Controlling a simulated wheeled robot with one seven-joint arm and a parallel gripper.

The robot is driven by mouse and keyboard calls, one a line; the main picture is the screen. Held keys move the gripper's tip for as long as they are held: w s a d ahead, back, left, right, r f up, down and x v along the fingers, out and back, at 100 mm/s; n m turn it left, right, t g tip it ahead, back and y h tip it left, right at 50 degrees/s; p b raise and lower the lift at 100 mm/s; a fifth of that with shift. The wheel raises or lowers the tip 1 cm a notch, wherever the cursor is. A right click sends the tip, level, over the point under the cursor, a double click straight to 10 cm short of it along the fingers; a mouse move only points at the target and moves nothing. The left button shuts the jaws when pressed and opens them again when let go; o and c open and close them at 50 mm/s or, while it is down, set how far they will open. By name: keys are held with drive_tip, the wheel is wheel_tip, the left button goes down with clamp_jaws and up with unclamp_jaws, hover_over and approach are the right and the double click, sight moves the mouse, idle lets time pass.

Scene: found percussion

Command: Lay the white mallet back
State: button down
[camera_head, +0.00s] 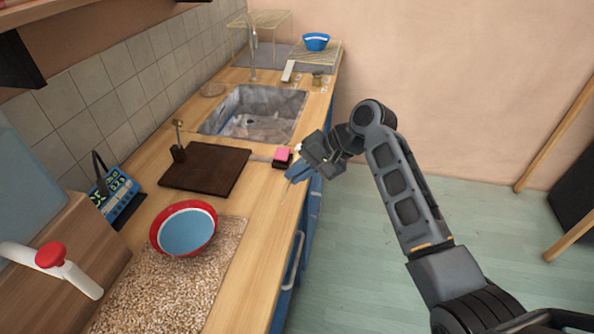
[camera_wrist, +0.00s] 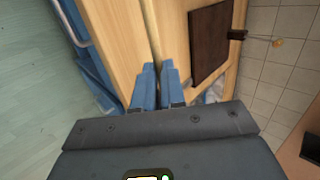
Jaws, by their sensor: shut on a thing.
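My gripper (camera_head: 296,174) is over the front edge of the worktop, its blue fingers pointing down toward the wood. In the wrist view the fingertips (camera_wrist: 157,68) are close together, with a narrow gap. A thin tan strip runs up the picture from between them; I cannot tell whether it is a mallet handle or a worktop seam. A small white spot (camera_head: 298,147) shows beside the gripper, possibly the white mallet's head. Most of what the jaws hold is hidden. A pale-headed stick (camera_head: 178,128) stands upright in a small brown block (camera_head: 179,153).
A dark brown board (camera_head: 206,171) lies left of my gripper. A pink-topped block (camera_head: 283,154) sits close by at the worktop edge. The sink (camera_head: 254,113) is behind. A red-rimmed blue bowl (camera_head: 186,229) rests on a speckled mat (camera_head: 165,295). A blue device (camera_head: 115,190) stands near the wall.

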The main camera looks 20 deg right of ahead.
sight(289, 201)
drive_tip(key=shift+a+f+b, duration=0.1)
drive_tip(key=shift+f+b, duration=1.2)
drive_tip(key=shift+f, duration=1.9)
drive_tip(key=shift+s+f, duration=0.1)
drive_tip(key=shift+f, duration=0.3)
drive_tip(key=c, duration=1.3)
unclamp_jaws()
drive_tip(key=shift+f, duration=0.1)
drive_tip(key=shift+o, duration=0.8)
drive_tip(key=shift+s, duration=0.1)
drive_tip(key=v, duration=0.8)
drive_tip(key=shift+w+r, duration=0.25)
drive_tip(key=shift+r, duration=0.15)
